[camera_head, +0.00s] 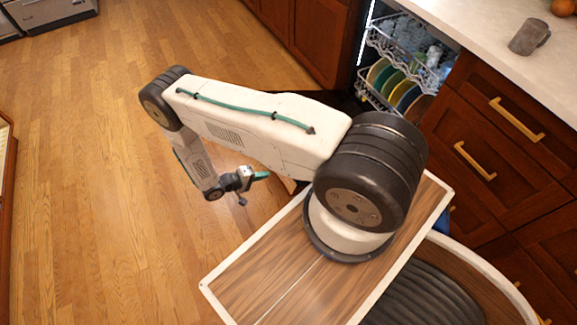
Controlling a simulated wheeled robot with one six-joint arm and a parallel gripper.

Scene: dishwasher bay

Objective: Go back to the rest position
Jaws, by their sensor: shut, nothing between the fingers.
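My gripper (256,188) hangs at the end of my folded-out arm, left of my base and above the wooden floor. Its fingers are small in this view and look shut, with nothing held. It is clear of the dishwasher and the counter. My arm reaches left from its round black shoulder joint, then bends down at the elbow.
An open dishwasher with racks (398,62) of colored plates and glasses stands behind my arm. Brown cabinets (495,135) with gold handles and a pale counter (480,30) holding a grey mug (528,37) are at right. The wooden floor (90,180) at left is free.

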